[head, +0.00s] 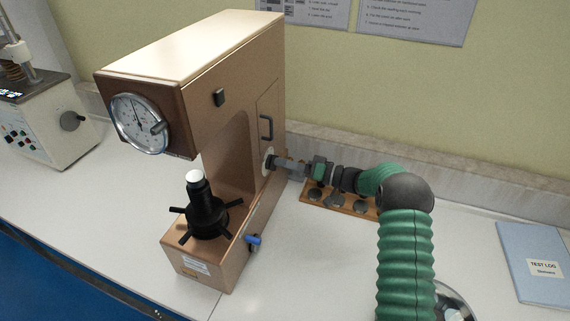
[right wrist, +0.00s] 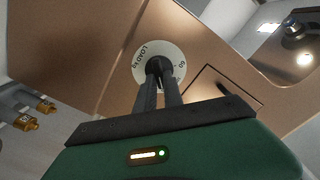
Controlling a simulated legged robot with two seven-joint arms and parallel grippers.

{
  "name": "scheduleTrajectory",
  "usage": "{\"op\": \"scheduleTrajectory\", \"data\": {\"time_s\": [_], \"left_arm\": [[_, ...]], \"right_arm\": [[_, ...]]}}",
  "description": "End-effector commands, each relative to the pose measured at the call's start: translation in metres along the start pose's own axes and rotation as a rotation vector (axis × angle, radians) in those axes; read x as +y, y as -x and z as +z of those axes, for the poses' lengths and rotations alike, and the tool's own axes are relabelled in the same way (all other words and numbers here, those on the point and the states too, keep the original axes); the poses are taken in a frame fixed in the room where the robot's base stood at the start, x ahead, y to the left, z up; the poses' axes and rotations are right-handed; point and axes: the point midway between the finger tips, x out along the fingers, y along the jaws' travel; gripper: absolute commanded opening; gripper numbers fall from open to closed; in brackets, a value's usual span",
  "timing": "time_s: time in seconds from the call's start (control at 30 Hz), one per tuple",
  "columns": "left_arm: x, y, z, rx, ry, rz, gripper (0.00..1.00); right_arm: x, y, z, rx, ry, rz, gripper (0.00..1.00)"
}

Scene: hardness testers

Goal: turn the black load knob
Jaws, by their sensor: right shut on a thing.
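The black load knob (right wrist: 159,64) sits on a round white dial plate (right wrist: 141,69) marked "LOAD" on the side of the copper-brown hardness tester (head: 245,120). My right gripper (right wrist: 158,73) is shut on the knob, with its two dark fingers on either side of it. In the head view my right gripper (head: 281,163) reaches the tester's right side from the right, and the white plate (head: 267,161) shows just beyond the fingers. The knob is mostly hidden there by the fingers. My left gripper is not in view.
A wooden rack with dark discs (head: 338,201) lies under my right arm. A blue test log (head: 536,262) lies at the right. A blue-handled lever (head: 254,239) sticks out low on the tester. Another machine (head: 45,120) stands at the left.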

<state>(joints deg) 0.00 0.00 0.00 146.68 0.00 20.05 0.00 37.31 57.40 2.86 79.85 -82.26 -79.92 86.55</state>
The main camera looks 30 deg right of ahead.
Motion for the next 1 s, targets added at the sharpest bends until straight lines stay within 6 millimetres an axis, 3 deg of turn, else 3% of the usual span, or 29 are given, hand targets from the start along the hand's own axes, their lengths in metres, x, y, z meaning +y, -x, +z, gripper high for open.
{"op": "scheduleTrajectory", "data": {"time_s": [0.37,1.0], "left_arm": [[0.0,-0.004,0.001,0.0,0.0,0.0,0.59],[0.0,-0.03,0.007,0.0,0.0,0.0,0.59]], "right_arm": [[0.002,0.0,0.003,-0.005,0.134,0.005,0.0],[0.002,0.0,0.007,-0.008,0.716,0.005,0.0]]}}
